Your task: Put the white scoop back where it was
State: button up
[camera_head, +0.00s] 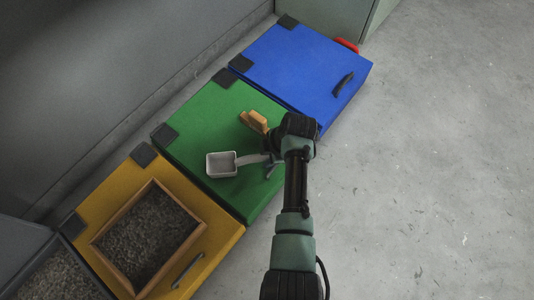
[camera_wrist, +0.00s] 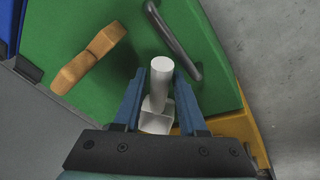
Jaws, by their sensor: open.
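The white scoop (camera_head: 222,166) rests on the green lid (camera_head: 205,125), with its square cup at the left and its handle running right toward my gripper (camera_head: 270,164). In the wrist view, my open gripper (camera_wrist: 158,82) has its two blue fingers on either side of the scoop's handle (camera_wrist: 161,66). I cannot tell whether either finger touches it. The scoop's cup (camera_wrist: 155,122) shows between the fingers and is partly hidden by the gripper body.
The green lid's dark handle (camera_wrist: 174,40) is close to my fingers. A blue box (camera_head: 305,65) and a yellow box with a gravel tray (camera_head: 183,250) flank it. Floor at right is clear.

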jog(key=p+v, duration=0.8)
jog(key=v, duration=0.4)
jog(key=w+r+m+t+h, duration=0.1)
jog(key=w+r+m+t, duration=0.15)
jog(key=w+r, duration=0.5)
jog(key=w+r+m+t+h, duration=0.15)
jog(key=w+r+t, duration=0.3)
jog(key=r, duration=0.55)
jog(key=w+r+m+t, duration=0.3)
jog(key=r+m+t, duration=0.2)
jog(key=r, duration=1.3)
jog(key=s+a+r+m+t, duration=0.1)
jog(key=s+r+m+t, duration=0.25)
jog(key=r, duration=0.85)
jog(key=s+a+r+m+t, duration=0.1)
jog(key=s+r+m+t, duration=0.2)
jog(key=r, duration=0.8)
jog(key=s+r+m+t, duration=0.4)
jog(key=s+r+t, duration=0.3)
jog(key=s+r, duration=0.6)
jog(key=shift+s+a+r+h, duration=0.3)
jog(key=shift+s+a+h, duration=0.05)
jog(key=shift+s+a, duration=0.15)
